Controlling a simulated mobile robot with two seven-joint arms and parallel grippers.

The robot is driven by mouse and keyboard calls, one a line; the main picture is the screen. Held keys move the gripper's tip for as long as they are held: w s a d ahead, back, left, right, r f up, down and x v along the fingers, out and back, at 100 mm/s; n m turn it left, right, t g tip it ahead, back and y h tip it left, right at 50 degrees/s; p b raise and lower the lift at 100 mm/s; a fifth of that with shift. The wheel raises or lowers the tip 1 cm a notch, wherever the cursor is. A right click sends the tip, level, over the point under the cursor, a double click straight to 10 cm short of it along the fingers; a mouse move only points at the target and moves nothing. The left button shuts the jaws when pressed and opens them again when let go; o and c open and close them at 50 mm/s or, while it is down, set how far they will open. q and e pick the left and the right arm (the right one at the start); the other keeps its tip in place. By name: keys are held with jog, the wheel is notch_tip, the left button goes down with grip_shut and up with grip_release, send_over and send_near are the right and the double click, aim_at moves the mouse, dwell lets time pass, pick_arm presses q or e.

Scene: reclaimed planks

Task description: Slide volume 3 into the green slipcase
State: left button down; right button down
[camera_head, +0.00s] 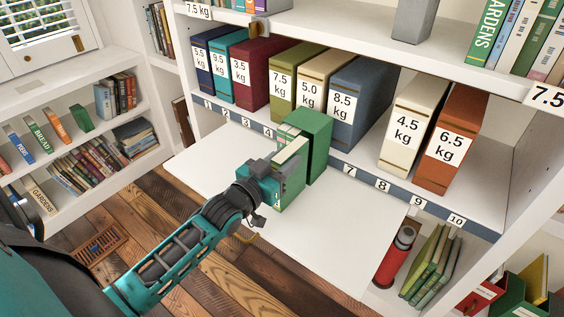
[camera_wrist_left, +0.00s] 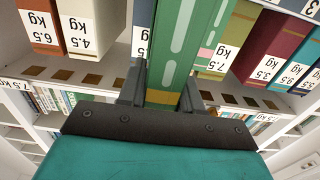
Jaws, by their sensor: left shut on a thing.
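The green slipcase (camera_head: 320,137) stands upright at the shelf's front edge, by the strip between labels 4 and 7. A green volume (camera_head: 292,195) with pale pages on top is in front of it and touches or overlaps it; I cannot tell how deep it sits inside. The volume's number is not readable. My left gripper (camera_head: 276,182) is shut on the volume from the front left. In the left wrist view, the green spine (camera_wrist_left: 178,45) with pale stripes stands between the fingers. My right gripper is out of view.
A white pull-out board (camera_head: 320,235) lies below, mostly bare. Behind are weight-labelled volumes, including a blue 8.5 kg one (camera_head: 362,100), an olive 7.5 kg one (camera_head: 283,88) and a cream 4.5 kg one (camera_head: 411,125). A red cylinder (camera_head: 397,256) stands low at right.

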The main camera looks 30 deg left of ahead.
aim_at(295, 151)
pick_arm(q)
jog(key=shift+w+d+r+b, duration=0.15)
jog(key=shift+w+b, duration=0.25)
jog(key=shift+w, duration=1.8)
jog(key=shift+s, duration=0.15)
jog(key=shift+s+p, duration=1.15)
jog(key=shift+s, duration=0.3)
jog(key=shift+s+a+p, duration=0.2)
jog(key=shift+s+p, duration=0.65)
jog(key=shift+s, duration=0.6)
jog(key=shift+p, duration=0.75)
